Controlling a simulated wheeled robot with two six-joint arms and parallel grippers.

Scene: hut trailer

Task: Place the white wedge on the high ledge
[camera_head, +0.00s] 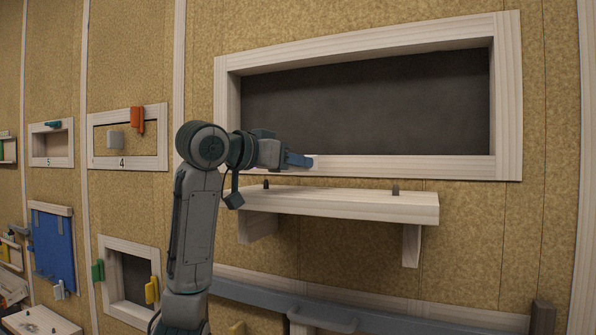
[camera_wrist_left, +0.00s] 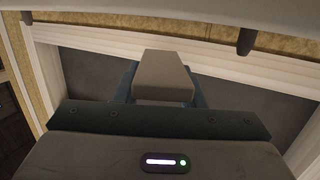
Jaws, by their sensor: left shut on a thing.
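My left gripper (camera_head: 306,161) is shut on the white wedge (camera_head: 314,162); only a small pale end of the wedge shows past the fingers in the head view. In the left wrist view the wedge (camera_wrist_left: 163,72) is a pale tapered block between the fingers. A pale wooden ledge (camera_head: 345,203) juts from the wall on brackets below the framed dark opening. The gripper and wedge are above the left half of this ledge, apart from its top. My right gripper is not in view.
Two dark pegs stand on the ledge, one left (camera_head: 266,184) and one right (camera_head: 395,190). The dark opening (camera_head: 370,100) has a thick wooden frame. A grey rail (camera_head: 400,318) runs below. The ledge top between the pegs looks clear.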

